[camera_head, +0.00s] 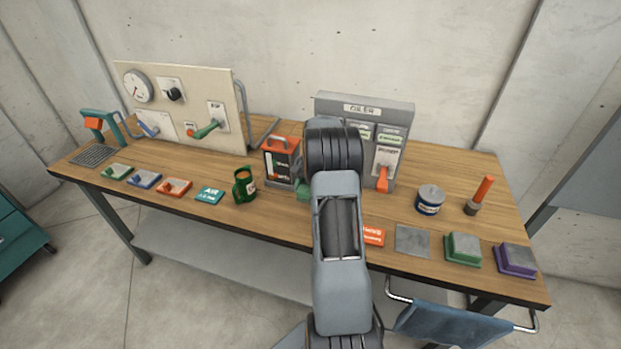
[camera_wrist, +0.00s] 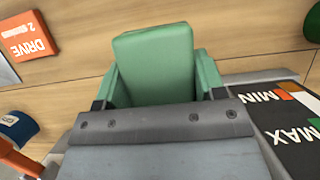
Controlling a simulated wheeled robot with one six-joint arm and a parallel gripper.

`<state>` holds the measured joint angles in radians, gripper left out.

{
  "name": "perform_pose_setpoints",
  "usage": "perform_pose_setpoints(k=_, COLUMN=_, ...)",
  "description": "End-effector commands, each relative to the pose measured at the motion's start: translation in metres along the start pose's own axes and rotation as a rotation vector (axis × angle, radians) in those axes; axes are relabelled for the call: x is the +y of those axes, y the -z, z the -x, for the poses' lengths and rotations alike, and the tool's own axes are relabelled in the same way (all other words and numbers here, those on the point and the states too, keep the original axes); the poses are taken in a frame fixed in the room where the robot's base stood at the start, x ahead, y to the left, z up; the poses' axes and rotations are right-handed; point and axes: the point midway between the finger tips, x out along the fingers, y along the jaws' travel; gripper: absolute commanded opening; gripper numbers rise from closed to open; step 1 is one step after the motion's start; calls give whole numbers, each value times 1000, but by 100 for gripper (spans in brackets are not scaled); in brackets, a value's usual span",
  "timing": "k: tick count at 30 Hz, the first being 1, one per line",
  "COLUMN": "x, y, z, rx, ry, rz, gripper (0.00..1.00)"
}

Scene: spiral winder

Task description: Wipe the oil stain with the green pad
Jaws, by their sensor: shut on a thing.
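In the head view a small green part of the pad (camera_head: 302,193) shows between my arm and the orange-topped gauge unit. My arm hides the rest of the gripper there. I cannot make out an oil stain in either view.
The gauge unit (camera_head: 281,164) with MIN and MAX marks stands close to my gripper. A green can (camera_head: 244,187) is left of it. A grey lever box (camera_head: 390,140) stands behind my arm. A grey plate (camera_head: 412,241), green block (camera_head: 463,250) and purple block (camera_head: 515,260) lie right.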

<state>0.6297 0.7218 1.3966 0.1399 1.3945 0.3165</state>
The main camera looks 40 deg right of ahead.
Motion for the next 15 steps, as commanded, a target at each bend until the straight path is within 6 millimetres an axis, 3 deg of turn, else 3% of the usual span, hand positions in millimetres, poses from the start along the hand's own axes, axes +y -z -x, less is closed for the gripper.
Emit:
perform_pose_setpoints(k=6, x=-2, y=-8, z=19, rx=1, ry=-1, rz=3, gripper=41)
perform_pose_setpoints(k=15, x=-2, y=-9, z=19, rx=1, ry=-1, rz=4, gripper=41)
